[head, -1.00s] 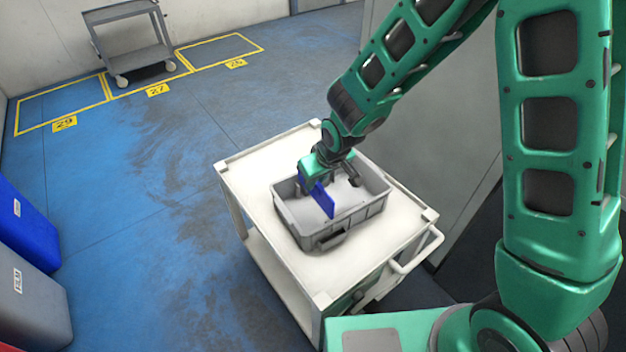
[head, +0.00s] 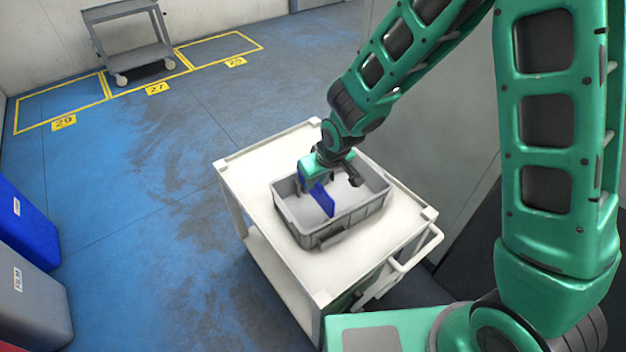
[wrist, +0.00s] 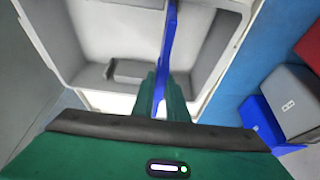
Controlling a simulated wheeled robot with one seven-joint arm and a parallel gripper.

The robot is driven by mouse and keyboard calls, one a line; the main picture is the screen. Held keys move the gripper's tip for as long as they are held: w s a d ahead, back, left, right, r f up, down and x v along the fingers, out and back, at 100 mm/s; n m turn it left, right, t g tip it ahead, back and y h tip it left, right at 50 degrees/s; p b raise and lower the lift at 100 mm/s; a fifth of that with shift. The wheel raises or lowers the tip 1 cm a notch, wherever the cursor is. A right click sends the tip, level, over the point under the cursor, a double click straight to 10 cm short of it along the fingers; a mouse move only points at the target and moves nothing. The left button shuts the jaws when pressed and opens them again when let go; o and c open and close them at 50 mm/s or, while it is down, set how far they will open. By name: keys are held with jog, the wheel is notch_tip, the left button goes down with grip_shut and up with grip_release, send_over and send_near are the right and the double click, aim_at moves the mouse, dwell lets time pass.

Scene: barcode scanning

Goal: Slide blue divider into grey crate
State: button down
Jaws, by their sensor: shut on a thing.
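The grey crate (head: 352,222) sits on top of the white cart and looks empty apart from the divider. The blue divider (head: 322,199) stands upright, crosswise, within the crate's outline in the head view. My gripper (head: 318,183) is over the crate's left part and shut on the divider's upper edge. Whether the divider touches the crate floor or sits in a slot I cannot tell.
The white cart (head: 245,170) has raised corners and a push handle (head: 410,258) at its right. Blue (head: 25,228) and grey (head: 30,300) bins stand at the left. A grey trolley (head: 128,40) is at the back. The blue floor between is clear.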

aim_at(314, 197)
jog(key=shift+f, duration=3.2)
jog(key=c, duration=1.7)
grip_release()
jog(key=shift+o, duration=0.2)
jog(key=shift+w+r, duration=0.1)
jog(key=shift+r, duration=5.4)
